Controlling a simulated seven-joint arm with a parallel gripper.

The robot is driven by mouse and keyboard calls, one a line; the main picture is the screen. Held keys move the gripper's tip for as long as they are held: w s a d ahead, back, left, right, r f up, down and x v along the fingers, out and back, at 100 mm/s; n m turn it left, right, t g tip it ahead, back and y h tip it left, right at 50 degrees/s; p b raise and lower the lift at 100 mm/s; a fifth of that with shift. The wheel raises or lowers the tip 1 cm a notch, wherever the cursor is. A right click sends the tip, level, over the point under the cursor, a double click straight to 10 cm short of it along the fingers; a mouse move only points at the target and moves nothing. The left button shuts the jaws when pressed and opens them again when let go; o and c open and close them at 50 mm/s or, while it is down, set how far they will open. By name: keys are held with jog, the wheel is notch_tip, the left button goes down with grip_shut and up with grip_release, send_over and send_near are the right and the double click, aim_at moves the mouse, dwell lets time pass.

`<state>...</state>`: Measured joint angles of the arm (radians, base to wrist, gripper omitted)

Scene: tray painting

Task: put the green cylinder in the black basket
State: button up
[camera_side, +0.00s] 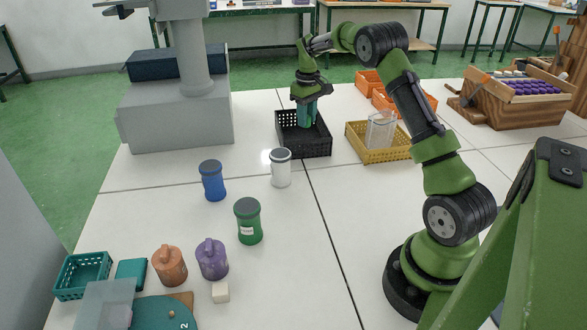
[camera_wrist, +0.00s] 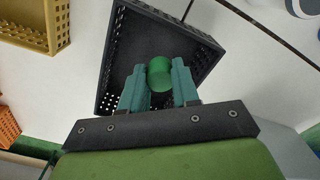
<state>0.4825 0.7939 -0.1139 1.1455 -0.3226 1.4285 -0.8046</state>
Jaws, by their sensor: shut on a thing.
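The green cylinder (camera_wrist: 159,72) is between the two teal fingers of my gripper (camera_wrist: 160,80) in the wrist view. My gripper is shut on it. The black basket (camera_wrist: 118,62) lies behind and around the cylinder in that view. In the side view, my gripper (camera_side: 307,114) points down over the black basket (camera_side: 306,147), its fingers within the basket's outline. The fingers mostly hide the cylinder there. I cannot tell whether the cylinder touches the basket floor.
A yellow basket (camera_side: 376,156) holding a clear container (camera_side: 380,130) stands right of the black one. A white jar (camera_side: 281,170), blue jar (camera_side: 213,182) and green jar (camera_side: 249,222) stand in front. Orange bins (camera_side: 404,104) are behind. A grey pedestal (camera_side: 175,118) stands at left.

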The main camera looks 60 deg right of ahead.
notch_tip(320, 180, down, 8)
jog(key=shift+f, duration=0.25)
jog(key=shift+f, duration=0.2)
jog(key=o, duration=1)
